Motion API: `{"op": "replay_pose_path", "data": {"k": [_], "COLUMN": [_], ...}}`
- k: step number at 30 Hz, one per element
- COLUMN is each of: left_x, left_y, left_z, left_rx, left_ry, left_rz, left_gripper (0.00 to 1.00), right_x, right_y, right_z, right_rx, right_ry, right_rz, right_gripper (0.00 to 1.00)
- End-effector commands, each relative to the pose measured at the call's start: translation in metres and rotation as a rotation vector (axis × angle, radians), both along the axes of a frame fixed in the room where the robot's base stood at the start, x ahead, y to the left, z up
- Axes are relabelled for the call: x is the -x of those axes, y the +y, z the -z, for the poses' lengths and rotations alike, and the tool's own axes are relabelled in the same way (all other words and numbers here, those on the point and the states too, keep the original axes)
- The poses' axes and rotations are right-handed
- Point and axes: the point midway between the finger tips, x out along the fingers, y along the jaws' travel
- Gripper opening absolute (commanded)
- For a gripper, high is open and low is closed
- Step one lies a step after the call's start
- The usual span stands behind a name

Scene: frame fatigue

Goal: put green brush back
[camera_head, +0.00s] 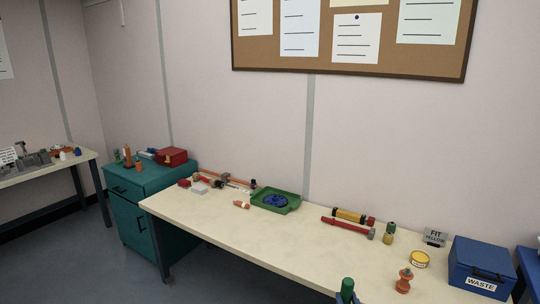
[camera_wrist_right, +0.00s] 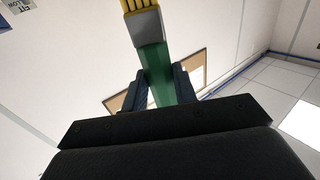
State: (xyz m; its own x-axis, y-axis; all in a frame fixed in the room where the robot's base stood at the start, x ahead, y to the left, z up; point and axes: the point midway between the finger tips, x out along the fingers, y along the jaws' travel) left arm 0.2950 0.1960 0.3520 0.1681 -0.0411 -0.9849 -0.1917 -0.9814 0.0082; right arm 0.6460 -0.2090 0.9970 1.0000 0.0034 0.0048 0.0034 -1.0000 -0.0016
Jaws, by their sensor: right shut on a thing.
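The green brush (camera_wrist_right: 157,62) is in my right gripper. In the right wrist view it has a green handle between the two dark fingers, a grey collar and yellow bristles pointing to the top edge. In the head view the right gripper (camera_head: 347,297) is at the bottom edge, over the front of the workbench, with the green handle (camera_head: 347,286) sticking up between its fingers; the bristles are not visible there. My right gripper is shut on the handle. My left gripper is not in view.
The long workbench (camera_head: 240,233) holds a green tray (camera_head: 289,207) with blue contents, a red tool (camera_head: 347,228), a yellow tin (camera_head: 419,259), an orange-brown knobbed object (camera_head: 404,281) and a blue WASTE bin (camera_head: 482,268). A teal cabinet (camera_head: 138,215) stands left. The bench's front middle is clear.

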Motion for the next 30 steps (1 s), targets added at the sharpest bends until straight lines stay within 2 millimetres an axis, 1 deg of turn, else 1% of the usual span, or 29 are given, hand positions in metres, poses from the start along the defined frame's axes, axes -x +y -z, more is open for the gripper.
{"op": "replay_pose_path", "data": {"k": [1, 3, 6, 10, 15, 17, 20, 30], "left_x": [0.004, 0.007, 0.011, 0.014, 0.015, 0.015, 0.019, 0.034], "left_y": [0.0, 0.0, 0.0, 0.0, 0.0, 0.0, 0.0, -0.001], "left_z": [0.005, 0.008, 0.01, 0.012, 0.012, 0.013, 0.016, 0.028], "left_rx": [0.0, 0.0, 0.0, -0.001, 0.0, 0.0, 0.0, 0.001], "left_ry": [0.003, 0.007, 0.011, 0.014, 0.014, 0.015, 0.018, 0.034], "left_rz": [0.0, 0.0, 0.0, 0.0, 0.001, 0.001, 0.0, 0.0], "left_gripper": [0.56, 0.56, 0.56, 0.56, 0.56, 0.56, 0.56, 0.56], "right_x": [0.008, 0.015, 0.023, 0.028, 0.028, 0.026, 0.016, -0.028], "right_y": [0.002, 0.003, 0.003, 0.003, 0.003, 0.003, 0.003, -0.002], "right_z": [0.016, 0.03, 0.042, 0.05, 0.05, 0.047, 0.035, -0.027], "right_rx": [-0.001, -0.001, 0.0, 0.0, 0.0, 0.0, 0.001, 0.003], "right_ry": [0.005, 0.004, 0.002, 0.0, 0.011, 0.027, 0.057, 0.168], "right_rz": [0.001, 0.003, 0.003, 0.003, 0.003, 0.003, 0.003, -0.007], "right_gripper": [0.05, 0.05, 0.05, 0.05, 0.05, 0.05, 0.05, 0.05]}}
